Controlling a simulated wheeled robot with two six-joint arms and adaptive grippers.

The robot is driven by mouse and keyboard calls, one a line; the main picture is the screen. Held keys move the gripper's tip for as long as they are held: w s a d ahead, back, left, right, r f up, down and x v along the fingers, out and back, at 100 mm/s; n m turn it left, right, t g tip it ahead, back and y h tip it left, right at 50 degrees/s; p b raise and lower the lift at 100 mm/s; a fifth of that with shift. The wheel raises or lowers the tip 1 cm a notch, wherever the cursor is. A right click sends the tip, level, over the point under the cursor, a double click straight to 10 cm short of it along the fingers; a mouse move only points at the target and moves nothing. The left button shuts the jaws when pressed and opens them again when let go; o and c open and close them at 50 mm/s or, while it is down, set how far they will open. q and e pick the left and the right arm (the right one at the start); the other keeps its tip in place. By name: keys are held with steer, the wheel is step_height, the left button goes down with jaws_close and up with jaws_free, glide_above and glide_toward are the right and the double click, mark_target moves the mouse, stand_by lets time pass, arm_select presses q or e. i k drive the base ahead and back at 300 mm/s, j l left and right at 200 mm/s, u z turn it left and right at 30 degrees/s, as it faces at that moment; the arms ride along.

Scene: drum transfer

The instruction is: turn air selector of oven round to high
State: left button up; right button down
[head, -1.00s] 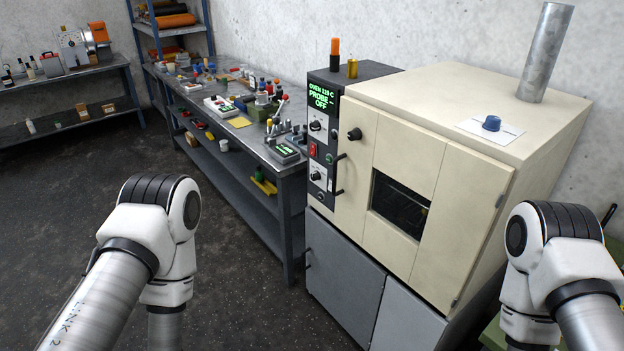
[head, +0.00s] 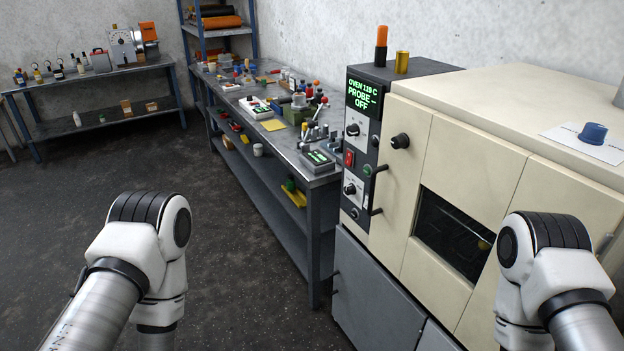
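The cream oven (head: 480,150) stands at the right in the head view, with a dark control panel (head: 361,150) on its left front edge. The panel has a green-lit display (head: 363,98) reading "OVEN 119 C PROBE -- OFF". Below it are an upper dial (head: 353,130), a red switch (head: 349,158) and a lower dial (head: 350,189), each dial on a white plate. The plate lettering is too small to read, so I cannot tell which dial is the air selector or where it points. Both my arms show in the foreground, but neither gripper is in view.
A long workbench (head: 322,180) full of tools stands left of the oven. The dark floor (head: 235,260) in front is clear.

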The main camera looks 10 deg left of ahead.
mark_target(350, 189)
steer(key=i+j+u, duration=0.15)
steer(key=u, duration=0.2)
steer(key=i+u, duration=0.75)
steer(key=k, duration=0.1)
